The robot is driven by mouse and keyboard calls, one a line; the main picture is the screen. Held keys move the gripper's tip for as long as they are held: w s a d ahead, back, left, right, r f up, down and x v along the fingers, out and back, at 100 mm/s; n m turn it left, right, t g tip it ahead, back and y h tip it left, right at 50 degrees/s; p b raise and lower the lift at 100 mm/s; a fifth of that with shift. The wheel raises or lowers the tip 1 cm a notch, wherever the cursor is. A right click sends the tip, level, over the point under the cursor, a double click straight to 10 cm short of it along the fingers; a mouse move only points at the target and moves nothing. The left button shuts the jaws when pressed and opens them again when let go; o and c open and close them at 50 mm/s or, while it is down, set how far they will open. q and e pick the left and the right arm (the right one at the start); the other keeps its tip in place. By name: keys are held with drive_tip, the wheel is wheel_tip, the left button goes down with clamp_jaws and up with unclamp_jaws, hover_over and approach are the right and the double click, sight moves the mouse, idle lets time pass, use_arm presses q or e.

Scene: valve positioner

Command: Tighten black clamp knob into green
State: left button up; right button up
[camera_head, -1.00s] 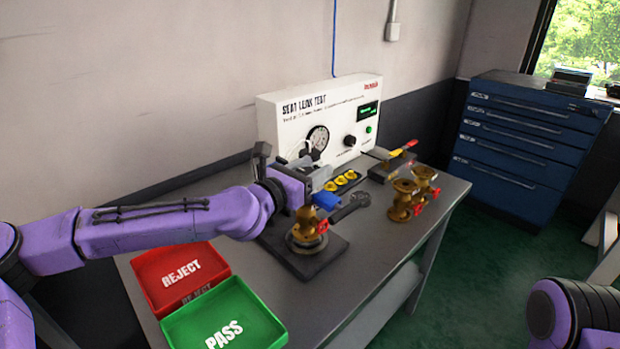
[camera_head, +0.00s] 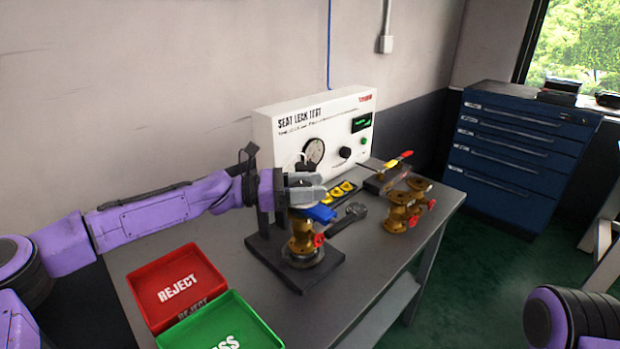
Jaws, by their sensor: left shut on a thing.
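My left gripper (camera_head: 308,190) reaches in from the left and is directly above the brass valve. Its grey fingers are shut at the top of the clamp stand, on what appears to be the black clamp knob; the knob is hidden by the fingers. The brass valve (camera_head: 302,236) with a red handle stands upright on the stand's black base plate (camera_head: 296,281). The stand's dark column (camera_head: 263,220) rises behind the valve. Any green mark on the clamp cannot be made out. My right gripper is out of view.
The white seat leak tester (camera_head: 290,140) stands behind. Red REJECT (camera_head: 180,258) and green PASS (camera_head: 200,335) trays lie at the front left. Two brass valves (camera_head: 400,213) stand to the right.

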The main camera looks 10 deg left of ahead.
use_arm(q)
drive_tip(key=shift+m+g, duration=0.3)
drive_tip(key=shift+g, duration=0.1)
drive_tip(key=o, duration=1)
drive_tip(key=v, duration=1)
drive_tip(key=shift+a+f, duration=0.1)
drive_tip(key=shift+a, duration=0.2)
